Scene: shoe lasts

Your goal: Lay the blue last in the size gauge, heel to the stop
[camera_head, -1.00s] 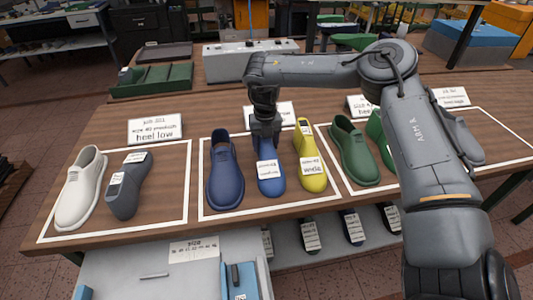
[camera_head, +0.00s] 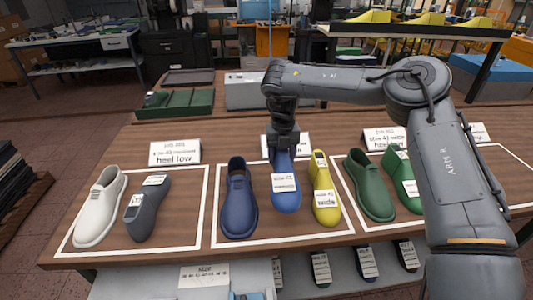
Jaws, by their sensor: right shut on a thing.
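The blue last (camera_head: 287,198) carries a white label and hangs toe down between a dark blue shoe (camera_head: 238,202) and a yellow last (camera_head: 325,203). My right gripper (camera_head: 283,152) is shut on its upper heel end and holds it, seemingly a little above the table. The fingertips are partly hidden by the last and the wrist. A low green tray-like fixture (camera_head: 178,104) at the back left may be the size gauge; I cannot tell for sure. My left gripper is not in view.
White-outlined areas on the wooden table (camera_head: 120,135) hold a white shoe (camera_head: 100,208), a grey last (camera_head: 146,210), a green shoe (camera_head: 369,187) and a green last (camera_head: 402,180). Label cards (camera_head: 175,153) stand behind them. A grey box (camera_head: 245,92) stands at the back.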

